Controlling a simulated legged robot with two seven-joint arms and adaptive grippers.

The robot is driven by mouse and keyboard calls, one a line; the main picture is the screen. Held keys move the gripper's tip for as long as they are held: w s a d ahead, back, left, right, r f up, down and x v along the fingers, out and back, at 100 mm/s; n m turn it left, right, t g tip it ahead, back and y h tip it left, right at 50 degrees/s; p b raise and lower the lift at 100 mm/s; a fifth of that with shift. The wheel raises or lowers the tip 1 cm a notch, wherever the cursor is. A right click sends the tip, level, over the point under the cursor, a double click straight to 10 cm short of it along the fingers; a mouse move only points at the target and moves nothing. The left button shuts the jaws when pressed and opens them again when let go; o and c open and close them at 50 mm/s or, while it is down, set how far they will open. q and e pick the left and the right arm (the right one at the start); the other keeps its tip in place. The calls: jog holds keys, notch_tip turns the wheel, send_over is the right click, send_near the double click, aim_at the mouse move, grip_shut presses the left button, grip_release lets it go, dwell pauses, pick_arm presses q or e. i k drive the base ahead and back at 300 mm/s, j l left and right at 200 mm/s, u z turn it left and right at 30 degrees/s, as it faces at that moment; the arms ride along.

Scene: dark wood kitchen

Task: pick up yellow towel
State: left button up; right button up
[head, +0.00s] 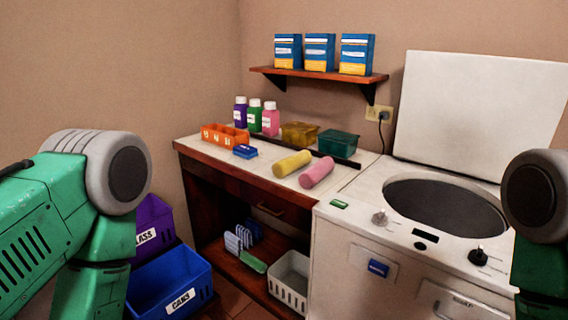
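The yellow towel (292,163) is a rolled cylinder lying on the white countertop, left of the washer. A pink rolled towel (316,172) lies beside it, to its right and slightly nearer. My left arm comes in at the left and my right arm at the right edge. Only their green and grey links show. Neither gripper is in the picture, and nothing of mine touches the yellow towel.
The open-topped washer (420,230) has its lid (478,115) raised. Bottles (254,115), an orange box (225,135), a blue item (245,151) and bins (338,143) share the counter. Blue (168,282) and purple (150,222) crates stand below left. Blue boxes (320,52) sit on a shelf.

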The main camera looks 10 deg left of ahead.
aim_at(285, 167)
jog(key=u, duration=0.15)
jog(key=z, duration=0.35)
jog(key=i+j+z, duration=0.2)
jog(key=j+z, duration=0.2)
jog(key=i+j+z, duration=0.15)
jog(key=j+z, duration=0.65)
jog(key=i+l, duration=0.05)
